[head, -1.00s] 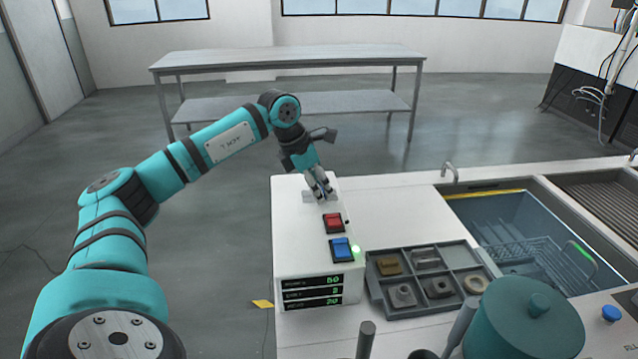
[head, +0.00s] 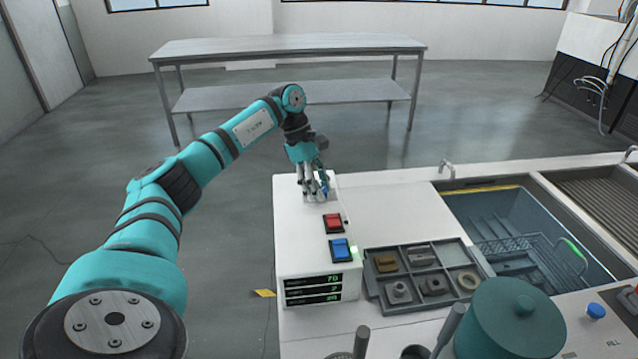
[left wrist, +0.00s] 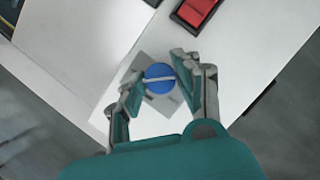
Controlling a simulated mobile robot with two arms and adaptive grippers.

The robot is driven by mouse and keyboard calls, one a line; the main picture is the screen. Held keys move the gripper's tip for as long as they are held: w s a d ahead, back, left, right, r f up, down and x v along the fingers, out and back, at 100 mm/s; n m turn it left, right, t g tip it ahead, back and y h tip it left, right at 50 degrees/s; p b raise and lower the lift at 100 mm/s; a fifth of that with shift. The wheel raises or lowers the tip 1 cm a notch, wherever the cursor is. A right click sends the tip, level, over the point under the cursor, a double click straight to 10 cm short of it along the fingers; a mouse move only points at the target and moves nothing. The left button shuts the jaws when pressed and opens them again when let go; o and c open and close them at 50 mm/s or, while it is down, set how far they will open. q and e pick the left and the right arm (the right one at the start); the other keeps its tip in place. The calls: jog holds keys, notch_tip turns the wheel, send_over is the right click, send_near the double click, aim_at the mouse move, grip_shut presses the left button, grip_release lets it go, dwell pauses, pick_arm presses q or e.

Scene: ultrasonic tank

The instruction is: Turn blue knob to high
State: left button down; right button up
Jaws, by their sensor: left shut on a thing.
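The blue knob (left wrist: 160,77) sits on a grey plate (left wrist: 155,60) on top of the white control box (head: 299,222). A pale pointer line runs across the knob, nearly level in the left wrist view. In the head view only a bit of the knob (head: 324,190) shows between the fingers. My left gripper (head: 317,193) points down from above and is shut on the knob, with a finger on either side in the left wrist view (left wrist: 158,80). The top row of the display (head: 313,289) seems to read 70. My right gripper is not visible.
A parts tray (head: 451,257) lies to the right, then a tank (head: 483,202) with a basket. Another blue knob (head: 596,311) is at the right.

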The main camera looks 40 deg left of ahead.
pick_arm(q)
jog(key=shift+w+r+m+g, duration=0.1)
jog(key=shift+m+g, duration=0.4)
jog(key=shift+m, duration=0.8)
jog(key=c, duration=0.9)
grip_release()
jog(key=shift+c, duration=0.2)
jog(key=v, duration=1.1)
jog(key=shift+a+r, duration=0.25)
jog(key=shift+r, duration=0.1)
jog(key=shift+r, duration=0.1)
